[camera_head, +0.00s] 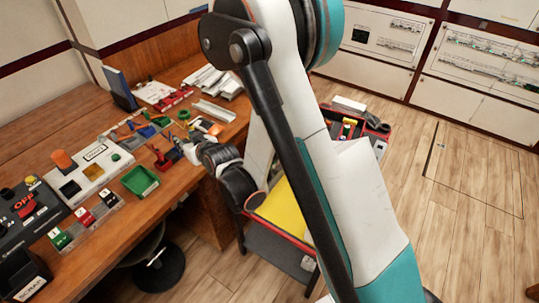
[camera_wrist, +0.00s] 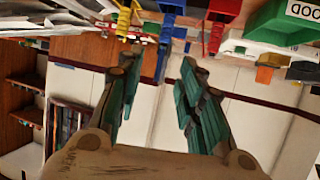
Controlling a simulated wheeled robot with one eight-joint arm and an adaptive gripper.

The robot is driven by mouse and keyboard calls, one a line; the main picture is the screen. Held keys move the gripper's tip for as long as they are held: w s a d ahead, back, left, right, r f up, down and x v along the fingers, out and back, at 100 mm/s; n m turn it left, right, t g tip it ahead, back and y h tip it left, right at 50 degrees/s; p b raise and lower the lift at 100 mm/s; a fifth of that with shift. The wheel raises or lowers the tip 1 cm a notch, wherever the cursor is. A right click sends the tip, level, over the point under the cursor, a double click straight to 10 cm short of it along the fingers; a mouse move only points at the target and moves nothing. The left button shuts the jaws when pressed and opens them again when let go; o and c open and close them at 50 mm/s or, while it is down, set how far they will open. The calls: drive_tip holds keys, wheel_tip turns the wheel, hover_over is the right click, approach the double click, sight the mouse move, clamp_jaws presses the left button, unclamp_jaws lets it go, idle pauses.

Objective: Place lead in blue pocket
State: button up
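My gripper (camera_wrist: 160,62) shows in the wrist view with its two teal fingers spread apart and nothing held between them. A blue piece (camera_wrist: 165,45) hangs down beyond the gap between the fingertips; I cannot tell whether it is a lead. A yellow piece (camera_wrist: 123,20) is to its left and a red piece (camera_wrist: 216,32) to its right. I cannot pick out the lead for sure. My arm covers the middle of the head view, and the fingers are not clear there.
A red-edged cart is behind my arm. Floor at right is clear.

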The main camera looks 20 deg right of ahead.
drive_tip(key=s+d+r+m+g+h, duration=0.2)
drive_tip(key=s+d+r, duration=0.85)
drive_tip(key=r, duration=0.35)
drive_tip(key=s+d+r+g+h, duration=0.1)
drive_tip(key=s+d, duration=0.3)
drive_tip(key=s, duration=0.7)
drive_tip(key=s+d+r+m+g+h, duration=0.1)
drive_tip(key=s+d, duration=0.3)
drive_tip(key=s, duration=0.8)
drive_tip(key=shift+d+r+m+g, duration=0.2)
drive_tip(key=shift+m+g, duration=0.1)
drive_tip(key=shift+g, duration=0.4)
